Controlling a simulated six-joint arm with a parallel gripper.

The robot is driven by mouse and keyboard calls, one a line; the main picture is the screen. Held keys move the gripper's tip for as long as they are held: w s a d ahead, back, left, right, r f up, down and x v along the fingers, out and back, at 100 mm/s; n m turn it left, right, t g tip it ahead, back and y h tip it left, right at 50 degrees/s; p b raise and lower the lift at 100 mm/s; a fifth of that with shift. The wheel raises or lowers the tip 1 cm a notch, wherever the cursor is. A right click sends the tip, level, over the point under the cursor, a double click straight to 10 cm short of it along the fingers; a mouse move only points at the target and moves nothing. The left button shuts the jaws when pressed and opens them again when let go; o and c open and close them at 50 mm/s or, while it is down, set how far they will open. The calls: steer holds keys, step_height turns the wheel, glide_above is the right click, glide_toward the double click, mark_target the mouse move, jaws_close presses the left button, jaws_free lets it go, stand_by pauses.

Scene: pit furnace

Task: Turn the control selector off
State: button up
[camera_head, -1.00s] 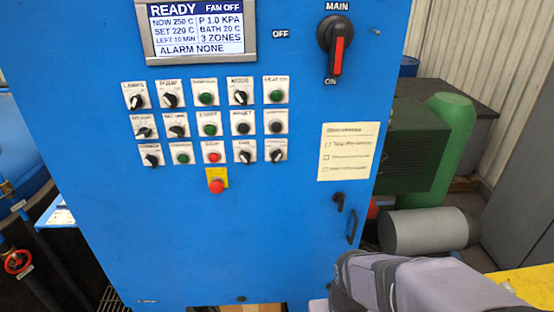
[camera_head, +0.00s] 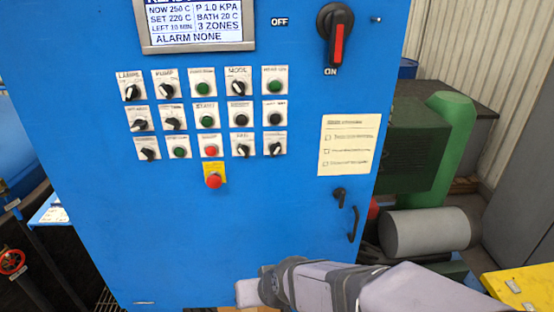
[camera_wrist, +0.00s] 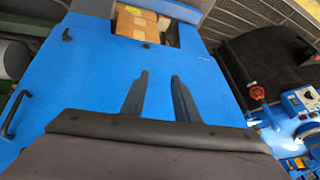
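The blue control cabinet (camera_head: 260,220) fills the middle of the head view. Its front has three rows of small selectors, push buttons and lamps. Black selectors sit at the bottom left (camera_head: 148,147), bottom right (camera_head: 273,146) and elsewhere in the rows. Their labels are too blurred for me to tell surely which is the control selector. My gripper (camera_wrist: 159,75) shows in the wrist view with its two dark fingers apart and nothing between them. It is before the blue cabinet face, away from the selectors.
A red emergency button (camera_head: 213,181) sits below the rows. The main switch (camera_head: 337,40) has its red handle pointing down to ON. A display (camera_head: 200,25) is above. A paper note (camera_head: 347,145) and a door handle (camera_head: 353,225) are at the right. The cabinet's lower front is clear.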

steer(key=w+r+m+t, duration=0.3)
steer(key=w+r+t, duration=0.3)
steer(key=w+r, duration=0.4)
steer(key=m+t+h, duration=0.3)
steer(key=m+t, duration=0.2)
steer(key=t, duration=0.2)
glide_toward(277, 151)
steer(key=shift+w+a+r+p, duration=0.1)
steer(key=shift+w+p, duration=1.35)
steer(key=shift+w, duration=2.6)
jaws_close()
